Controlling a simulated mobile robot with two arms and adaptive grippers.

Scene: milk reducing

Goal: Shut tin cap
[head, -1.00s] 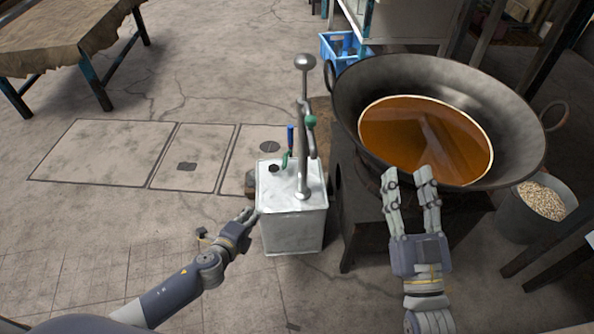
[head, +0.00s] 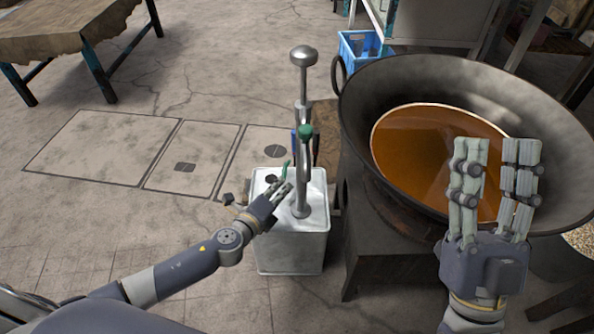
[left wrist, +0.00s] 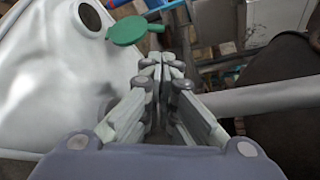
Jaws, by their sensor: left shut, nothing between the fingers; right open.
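The square silver tin (head: 292,245) stands upright on the floor, a dark round hole (head: 271,179) in its top. The green cap (head: 285,170) stands open beside the hole. In the left wrist view the cap (left wrist: 126,31) lies to the right of the hole (left wrist: 90,16), its tab pointing right. My left gripper (head: 284,191) is shut and empty, over the tin's top just in front of the cap and left of the pump post. In the left wrist view its fingertips (left wrist: 164,64) appear just below the cap's tab, apart from it. My right gripper (head: 497,150) is open and empty in front of the wok.
A big wok (head: 450,78) of brown liquid sits on a dark stove (head: 385,245) to the right. The floor left of the tin is clear.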

